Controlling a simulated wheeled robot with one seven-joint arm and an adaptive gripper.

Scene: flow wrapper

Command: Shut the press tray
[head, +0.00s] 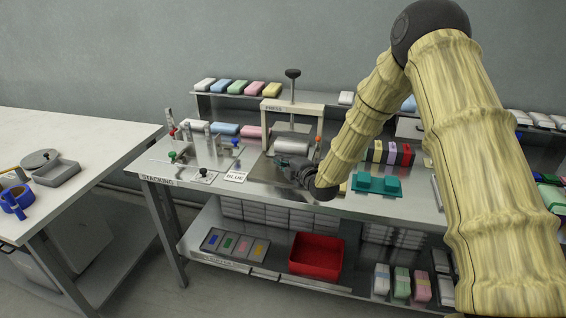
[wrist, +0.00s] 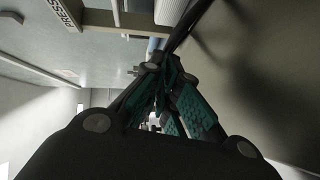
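The press (head: 318,111) is a cream frame with a black-knobbed vertical rod, standing on the steel bench. A pale grey cylinder-like part (head: 292,147) sits under its crossbar. A flat greyish plate (head: 262,168) lies at its base, partly hidden by my gripper; I cannot tell how far the press tray is out. My gripper (head: 284,162) is low at the front of the press. In the wrist view the teal-padded fingers of my gripper (wrist: 163,68) come together and look shut, with nothing clearly between them. The press's label side (wrist: 62,14) shows at top left there.
A stacking fixture (head: 200,150) stands left of the press. A teal block (head: 376,184) and coloured packs (head: 392,153) lie to the right. A red bin (head: 316,255) is on the lower shelf. My arm covers much of the bench's right side.

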